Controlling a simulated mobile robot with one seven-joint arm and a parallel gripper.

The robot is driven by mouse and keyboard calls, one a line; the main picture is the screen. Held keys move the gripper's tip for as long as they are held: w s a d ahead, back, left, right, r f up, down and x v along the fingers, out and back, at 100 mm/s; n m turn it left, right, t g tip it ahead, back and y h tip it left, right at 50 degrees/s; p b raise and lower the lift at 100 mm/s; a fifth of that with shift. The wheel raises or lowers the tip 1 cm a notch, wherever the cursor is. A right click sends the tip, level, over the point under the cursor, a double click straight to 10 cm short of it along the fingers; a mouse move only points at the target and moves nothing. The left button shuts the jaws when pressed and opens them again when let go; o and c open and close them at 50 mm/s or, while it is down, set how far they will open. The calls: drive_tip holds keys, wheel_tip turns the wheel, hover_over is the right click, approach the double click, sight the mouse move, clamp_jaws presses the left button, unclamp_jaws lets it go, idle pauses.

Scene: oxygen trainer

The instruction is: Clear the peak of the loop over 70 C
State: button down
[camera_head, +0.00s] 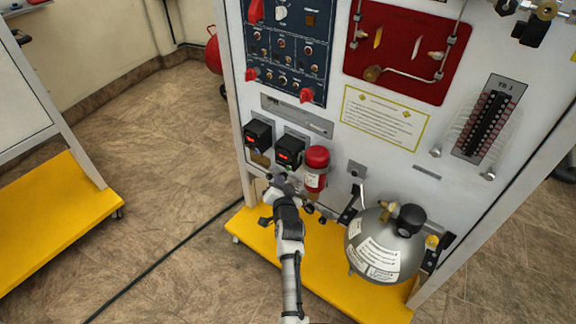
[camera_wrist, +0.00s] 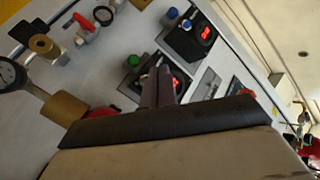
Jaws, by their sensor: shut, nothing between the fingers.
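Two small black controllers with red lit displays sit side by side on the upright panel, the left one (camera_head: 258,136) and the right one (camera_head: 289,151). The digits are too small to read. My gripper (camera_head: 279,181) is shut and empty, just below and in front of the right controller. In the wrist view, its closed fingers (camera_wrist: 162,68) overlap the right controller (camera_wrist: 180,82) and hide part of its face; I cannot tell whether they touch it. A green button (camera_wrist: 133,60) shows beside them. The left controller (camera_wrist: 188,38), with blue buttons (camera_wrist: 172,13), is uncovered.
A red cylinder (camera_head: 316,168) is just right of the right controller. A grey tank (camera_head: 384,250) with a black-topped valve stands lower right on the yellow base (camera_head: 340,296). A switch panel (camera_head: 285,60) is above. Open floor lies to the left.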

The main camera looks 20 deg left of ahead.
drive_tip(key=s+p, duration=0.1)
drive_tip(key=s+a+p, duration=0.1)
drive_tip(key=shift+s, duration=0.4)
